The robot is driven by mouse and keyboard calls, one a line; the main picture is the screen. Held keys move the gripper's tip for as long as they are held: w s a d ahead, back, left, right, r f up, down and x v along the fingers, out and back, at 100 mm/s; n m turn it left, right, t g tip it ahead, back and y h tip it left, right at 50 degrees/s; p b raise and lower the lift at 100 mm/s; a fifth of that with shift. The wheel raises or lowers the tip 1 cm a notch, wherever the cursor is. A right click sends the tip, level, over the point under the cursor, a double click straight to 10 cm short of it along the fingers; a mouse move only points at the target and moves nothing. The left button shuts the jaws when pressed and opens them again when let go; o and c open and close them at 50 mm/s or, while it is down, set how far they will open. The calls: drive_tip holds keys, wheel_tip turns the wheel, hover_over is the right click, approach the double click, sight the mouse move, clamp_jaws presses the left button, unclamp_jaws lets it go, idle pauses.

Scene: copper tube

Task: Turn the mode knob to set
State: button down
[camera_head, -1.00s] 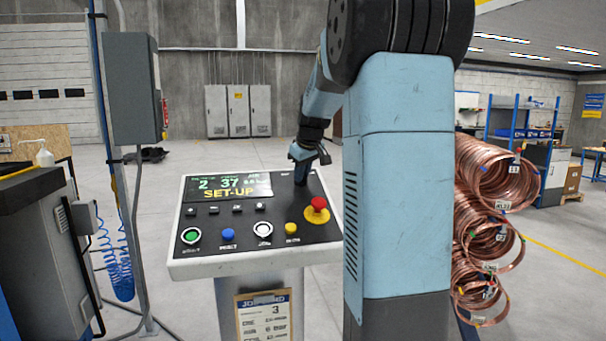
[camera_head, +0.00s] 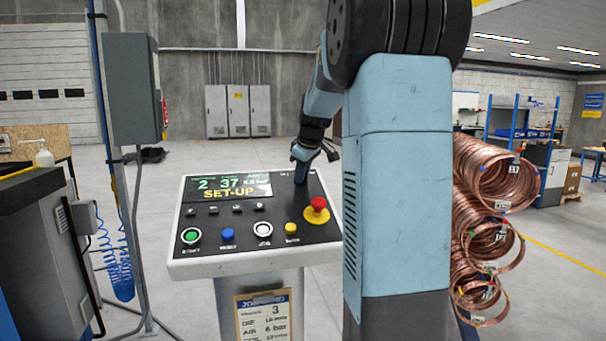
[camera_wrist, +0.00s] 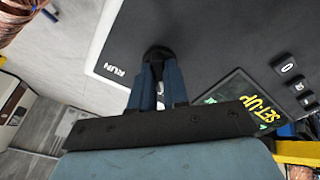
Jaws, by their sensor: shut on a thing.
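The control panel (camera_head: 215,259) stands on a pedestal in the middle of the head view. Its display (camera_head: 228,186) reads "SET-UP" in yellow. My gripper (camera_head: 299,178) points down at the panel's upper right corner. In the wrist view my gripper (camera_wrist: 160,75) is shut on the mode knob (camera_wrist: 158,53), a dark round knob whose top edge shows between and beyond the fingertips. The knob's pointer is hidden by the fingers.
A red emergency-stop button (camera_head: 317,203) on a yellow base sits just in front of my gripper. Green, blue, white and yellow buttons line the panel's front. Copper coils (camera_head: 490,215) hang at the right. Open floor lies behind the panel.

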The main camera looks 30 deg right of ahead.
drive_tip(key=shift+s+f, duration=0.1)
drive_tip(key=shift+f, duration=0.15)
drive_tip(key=c, duration=1.1)
unclamp_jaws()
drive_tip(key=shift+r, duration=0.1)
drive_tip(key=shift+c, duration=0.2)
drive_tip(key=shift+r, duration=0.1)
drive_tip(key=shift+r, duration=0.1)
drive_tip(key=v, duration=1.3)
drive_tip(key=shift+r, duration=0.3)
